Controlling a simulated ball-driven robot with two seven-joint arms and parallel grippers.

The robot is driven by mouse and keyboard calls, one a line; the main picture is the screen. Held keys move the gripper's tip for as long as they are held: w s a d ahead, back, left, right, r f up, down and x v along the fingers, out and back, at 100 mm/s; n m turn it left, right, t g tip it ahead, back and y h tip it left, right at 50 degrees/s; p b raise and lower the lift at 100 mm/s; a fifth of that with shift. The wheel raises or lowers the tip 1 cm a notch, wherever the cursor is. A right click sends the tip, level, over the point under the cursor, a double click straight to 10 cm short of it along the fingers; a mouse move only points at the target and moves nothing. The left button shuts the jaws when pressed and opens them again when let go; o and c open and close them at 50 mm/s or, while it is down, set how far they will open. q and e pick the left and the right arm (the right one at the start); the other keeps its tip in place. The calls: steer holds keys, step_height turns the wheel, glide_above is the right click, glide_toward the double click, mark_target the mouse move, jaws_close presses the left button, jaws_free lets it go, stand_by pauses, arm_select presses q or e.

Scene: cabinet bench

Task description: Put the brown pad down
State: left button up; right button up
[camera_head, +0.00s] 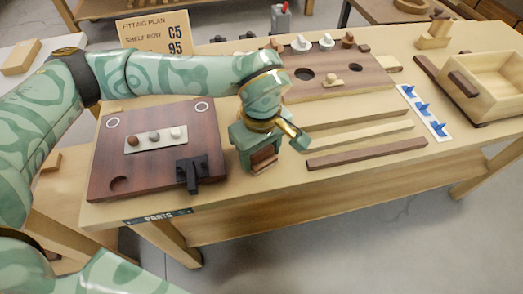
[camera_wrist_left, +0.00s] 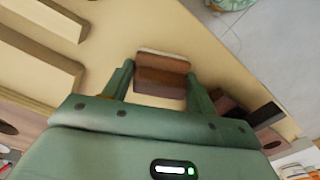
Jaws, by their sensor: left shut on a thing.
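My left gripper (camera_head: 264,163) is over the front part of the bench, just right of the dark red-brown panel, pointing down. It is shut on the brown pad (camera_head: 263,157). In the left wrist view the brown pad (camera_wrist_left: 161,76) sits between the two fingers (camera_wrist_left: 160,82), with a pale strip along its far edge. The pad is close to the bench top (camera_head: 345,184); I cannot tell whether it touches it. My right gripper is not in view.
The dark red-brown panel (camera_head: 110,150) with a black latch (camera_head: 191,174) lies to the left. Wooden strips (camera_head: 367,153) lie to the right, before a board with holes (camera_head: 352,84). A blue-hooked strip (camera_head: 424,112) and a wooden drawer (camera_head: 490,89) are farther right.

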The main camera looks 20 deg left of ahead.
arm_select(q)
steer(key=o, duration=0.9)
steer(key=shift+f, duration=0.15)
step_height(320, 180, up, 12)
steer(key=p, duration=0.4)
steer(key=shift+r, duration=0.2)
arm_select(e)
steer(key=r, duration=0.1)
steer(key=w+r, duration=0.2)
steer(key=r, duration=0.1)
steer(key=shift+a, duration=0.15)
